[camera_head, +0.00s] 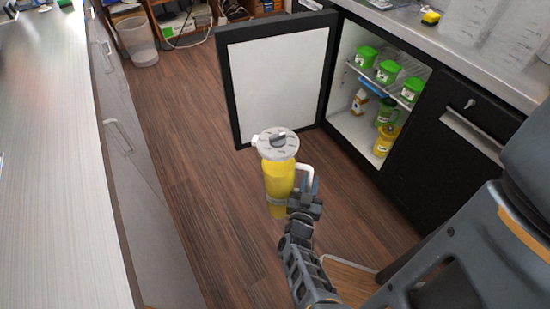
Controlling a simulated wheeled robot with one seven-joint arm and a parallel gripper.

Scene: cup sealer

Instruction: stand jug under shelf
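A yellow jug (278,180) with a grey-white lid and a white handle is upright in front of the open cabinet. My gripper (308,192) is at the jug's handle on its right side and appears closed around it. The jug seems held above the wooden floor. The wire shelf (386,84) is inside the open cabinet and bears several green-lidded tubs (388,70). Below the shelf stand a green jug (388,112), a yellow jug (385,141) and a small bottle with an orange label (360,101). The fingertips are partly hidden by the handle and wrist.
The cabinet door (278,82) stands open to the left of the opening. A steel counter (440,40) runs above the cabinet. A long light counter (60,160) lines the left side. The wooden floor (185,130) between is clear. A bin (138,42) stands at the back.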

